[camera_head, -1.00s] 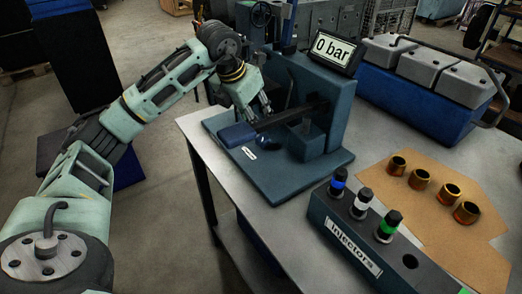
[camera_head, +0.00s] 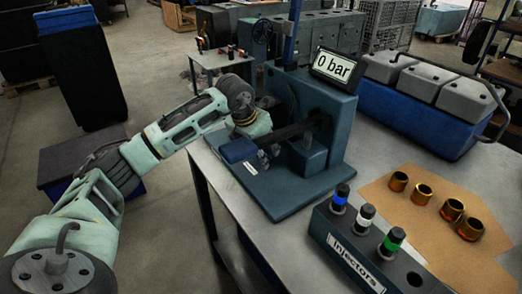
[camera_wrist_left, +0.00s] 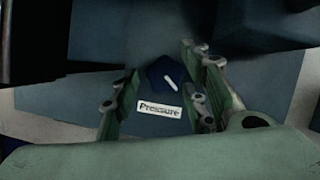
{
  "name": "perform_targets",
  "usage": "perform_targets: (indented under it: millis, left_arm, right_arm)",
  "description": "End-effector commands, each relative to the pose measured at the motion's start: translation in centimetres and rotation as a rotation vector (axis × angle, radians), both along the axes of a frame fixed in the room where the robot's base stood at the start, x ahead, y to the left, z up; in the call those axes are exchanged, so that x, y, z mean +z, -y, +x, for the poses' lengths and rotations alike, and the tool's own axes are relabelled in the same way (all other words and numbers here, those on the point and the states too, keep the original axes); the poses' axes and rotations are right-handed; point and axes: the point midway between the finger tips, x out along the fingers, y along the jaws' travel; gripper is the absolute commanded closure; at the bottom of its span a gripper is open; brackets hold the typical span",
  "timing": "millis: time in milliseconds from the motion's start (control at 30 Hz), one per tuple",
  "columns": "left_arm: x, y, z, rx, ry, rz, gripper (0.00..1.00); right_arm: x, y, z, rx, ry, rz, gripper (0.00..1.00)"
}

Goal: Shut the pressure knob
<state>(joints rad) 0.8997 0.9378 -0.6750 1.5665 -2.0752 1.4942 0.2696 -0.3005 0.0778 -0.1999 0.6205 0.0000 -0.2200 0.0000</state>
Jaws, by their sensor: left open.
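The pressure knob (camera_wrist_left: 160,76) is dark blue with a white pointer mark, and it shows in the left wrist view above a white "Pressure" label (camera_wrist_left: 159,110). The mark is slanted. The knob sits on the base of the blue test stand (camera_head: 290,192), whose display (camera_head: 337,68) reads 0 bar. My left gripper (camera_wrist_left: 160,88) is open, with its fingers on either side of the knob and label. I cannot tell whether the fingers touch the knob. In the head view my left gripper (camera_head: 262,150) is low behind the stand's lever, and the knob is hidden there.
The lever's blue handle (camera_head: 238,150) is close to my left gripper. An injector rack (camera_head: 350,250) with several injectors stands at the front. Brass cups (camera_head: 421,194) sit on cardboard (camera_head: 440,240) at right. A blue-grey case (camera_head: 420,100) is behind.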

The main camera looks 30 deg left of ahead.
Motion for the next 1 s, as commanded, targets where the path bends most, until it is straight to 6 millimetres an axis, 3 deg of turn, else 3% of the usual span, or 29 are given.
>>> perform_targets:
  millis: [67, 500, 667, 1000]
  left_arm:
    - [0.00, 0.00, 0.00, 0.000, 0.000, 0.000, 0.59]
    - [0.11, -0.17, 0.04, 0.003, 0.002, 0.002, 0.97]
    - [0.12, -0.32, 0.09, -0.019, 0.002, 0.003, 0.98]
    - [0.30, -0.64, 0.45, -0.286, 0.005, 0.005, 0.98]
  right_arm:
    - [-0.01, -0.02, -0.02, 0.000, 0.000, 0.000, 0.45]
    - [-0.01, 0.01, -0.05, 0.000, -0.001, 0.000, 0.45]
    - [-0.15, 0.02, -0.05, 0.000, -0.001, 0.000, 0.45]
    - [-0.61, 0.14, -0.05, 0.001, -0.001, -0.001, 0.45]
